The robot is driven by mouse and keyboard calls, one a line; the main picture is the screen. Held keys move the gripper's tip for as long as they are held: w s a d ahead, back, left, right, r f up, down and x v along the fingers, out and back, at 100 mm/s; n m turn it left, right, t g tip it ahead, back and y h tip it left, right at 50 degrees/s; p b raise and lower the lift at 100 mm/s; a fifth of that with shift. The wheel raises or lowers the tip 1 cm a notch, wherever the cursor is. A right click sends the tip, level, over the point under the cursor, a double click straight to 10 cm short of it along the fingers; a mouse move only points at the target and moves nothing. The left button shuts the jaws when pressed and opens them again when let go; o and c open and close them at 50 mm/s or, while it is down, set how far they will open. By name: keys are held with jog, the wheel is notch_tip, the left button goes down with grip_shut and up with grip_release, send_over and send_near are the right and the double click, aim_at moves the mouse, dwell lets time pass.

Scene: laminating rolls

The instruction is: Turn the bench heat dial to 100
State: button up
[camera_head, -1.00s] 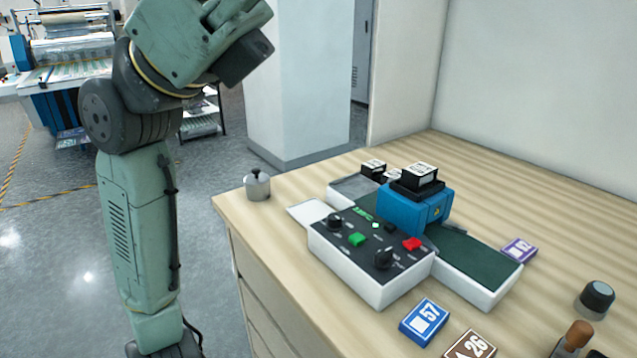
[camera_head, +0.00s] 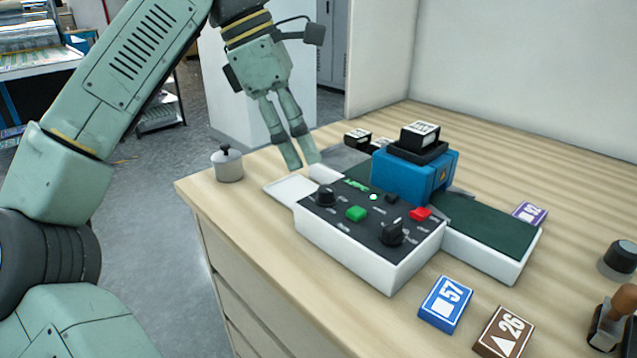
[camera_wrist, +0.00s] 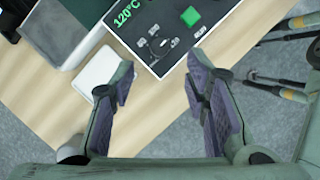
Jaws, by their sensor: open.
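The laminating bench has a dark control panel (camera_head: 372,215) on a white box. A black dial (camera_head: 325,195) sits at the panel's left, near the small green display (camera_head: 355,184). In the wrist view the display (camera_wrist: 129,12) reads 120°C, with the dial (camera_wrist: 159,46) just below it. A second black knob (camera_head: 393,232) is at the panel's right. My gripper (camera_head: 302,162) is open and empty, above and behind the panel's left end, apart from the dial. In the wrist view the dial lies ahead, between the lines of its fingers (camera_wrist: 158,78).
A green button (camera_head: 356,213) and a red button (camera_head: 420,213) are on the panel. A blue block (camera_head: 410,176) with a black top stands behind it. A lidded grey pot (camera_head: 228,165) stands at the table's left edge. Blue (camera_head: 446,303) and brown (camera_head: 502,331) number cards lie in front.

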aim_at(324, 189)
jog(key=x, duration=0.7)
jog(key=shift+d, duration=0.1)
jog(key=shift+c, duration=0.3)
grip_shut()
